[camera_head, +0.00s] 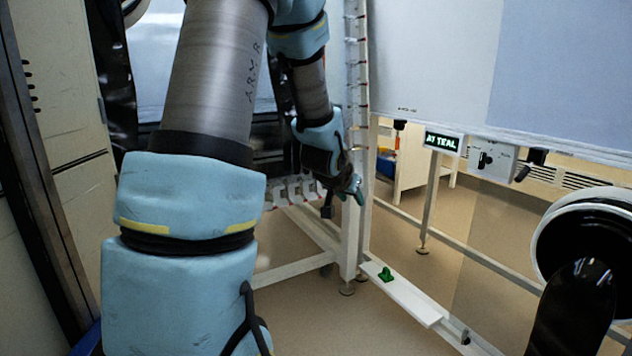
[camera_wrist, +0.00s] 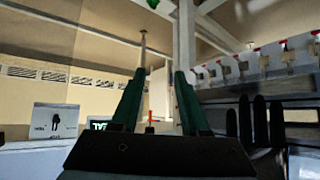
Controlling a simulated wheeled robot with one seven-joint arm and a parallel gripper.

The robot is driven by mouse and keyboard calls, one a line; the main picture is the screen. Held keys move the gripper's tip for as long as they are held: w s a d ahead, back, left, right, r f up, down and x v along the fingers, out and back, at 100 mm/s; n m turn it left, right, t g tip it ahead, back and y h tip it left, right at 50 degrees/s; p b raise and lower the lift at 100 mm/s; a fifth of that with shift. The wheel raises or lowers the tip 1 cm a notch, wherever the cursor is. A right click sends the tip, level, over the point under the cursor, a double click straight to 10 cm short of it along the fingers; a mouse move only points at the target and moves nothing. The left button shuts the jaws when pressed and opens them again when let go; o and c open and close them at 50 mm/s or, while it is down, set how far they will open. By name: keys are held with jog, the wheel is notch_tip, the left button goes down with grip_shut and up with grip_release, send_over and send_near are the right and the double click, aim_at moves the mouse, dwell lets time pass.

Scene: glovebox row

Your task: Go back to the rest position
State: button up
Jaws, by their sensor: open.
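My gripper (camera_head: 340,200) hangs at the end of my blue and grey arm, near the white upright post (camera_head: 355,150) in the head view. In the wrist view my gripper (camera_wrist: 158,100) shows two dark green fingers spread apart, with nothing between them. The wrist picture looks turned over, with the floor at the top. My gripper touches nothing that I can make out.
A lit sign reading "AT TEAL" (camera_head: 443,141) and a white switch box (camera_head: 493,160) hang under the pale panel. A green item (camera_head: 386,274) sits on a low white rail (camera_head: 405,292). A rack with red-tipped parts (camera_wrist: 260,65) is close by. Floor (camera_head: 330,325) is open below.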

jog(key=s+a+f+n+g+y, duration=0.2)
jog(key=s+a+g, duration=0.2)
jog(key=s+a, duration=0.55)
jog(key=s+a+f+n+g+y, duration=0.1)
jog(key=s+a+n+g+y, duration=0.15)
jog(key=s+a, duration=0.7)
jog(key=s+d+r+p, duration=0.1)
jog(key=r+p, duration=1)
jog(key=s+d+r+p, duration=0.1)
jog(key=d+r+p, duration=0.1)
jog(key=r+p, duration=0.9)
jog(key=shift+r+p, duration=0.4)
jog(key=shift+p, duration=0.25)
